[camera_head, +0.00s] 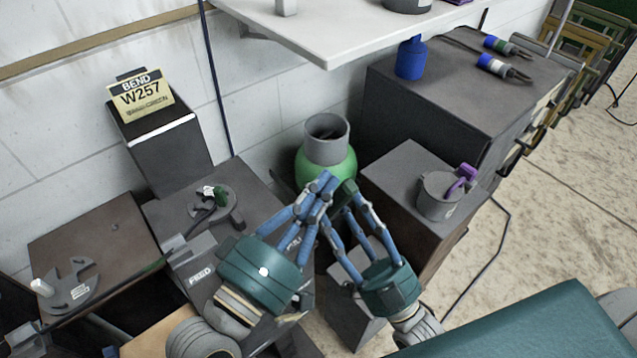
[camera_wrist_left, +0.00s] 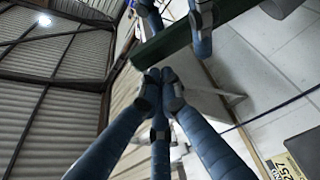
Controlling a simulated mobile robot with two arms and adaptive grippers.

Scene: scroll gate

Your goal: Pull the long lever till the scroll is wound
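My left gripper (camera_head: 324,186) has its blue fingers drawn together in front of the green pot. In the left wrist view its fingertips (camera_wrist_left: 161,80) meet, with nothing seen between them. A dark green bar (camera_wrist_left: 188,36) crosses just beyond the tips; whether they touch it is unclear. A dark green piece (camera_head: 345,193) also shows beside the fingers in the head view. My right gripper (camera_head: 350,192) is close on the right, its tips partly hidden by that piece. A thin dark rod (camera_head: 118,287) runs along the lower left. I cannot tell which part is the long lever; no scroll is recognisable.
A green pot (camera_head: 325,165) with a grey collar stands behind the grippers. A box with a BEND W257 sign (camera_head: 141,96) is at left. A grey cup (camera_head: 438,195) stands on a block at right. A white shelf (camera_head: 330,32) overhangs the back. Floor is open at right.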

